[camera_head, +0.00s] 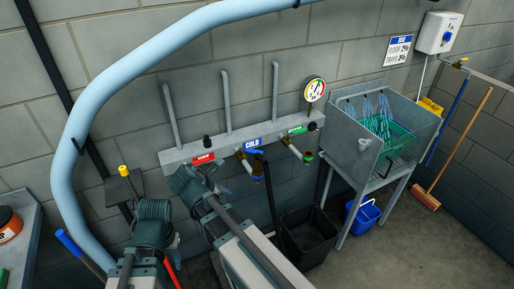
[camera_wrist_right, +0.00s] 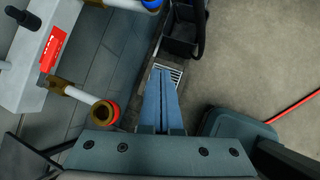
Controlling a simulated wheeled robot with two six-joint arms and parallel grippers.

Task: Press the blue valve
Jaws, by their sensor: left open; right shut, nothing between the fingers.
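The blue-labelled valve, marked COLD (camera_head: 252,143), sits in the middle of a grey wall manifold (camera_head: 232,141). Its brass outlet ends in a blue ring (camera_head: 257,174), which also shows at the top edge of the right wrist view (camera_wrist_right: 152,4). My right gripper (camera_head: 222,189) is below and left of the blue valve in the head view. Its blue-grey fingers (camera_wrist_right: 160,78) are shut and empty, apart from the blue ring. My left gripper (camera_head: 175,241) is open, lower and further left, away from the valves; its fingertips are hardly visible.
A red-labelled valve (camera_head: 203,159) is left of the blue one, its red-ringed outlet (camera_wrist_right: 106,112) close beside my right fingers. A green-labelled valve (camera_head: 297,130) and a gauge (camera_head: 315,89) are to the right. A black bin (camera_head: 309,235) and sink (camera_head: 350,145) stand right.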

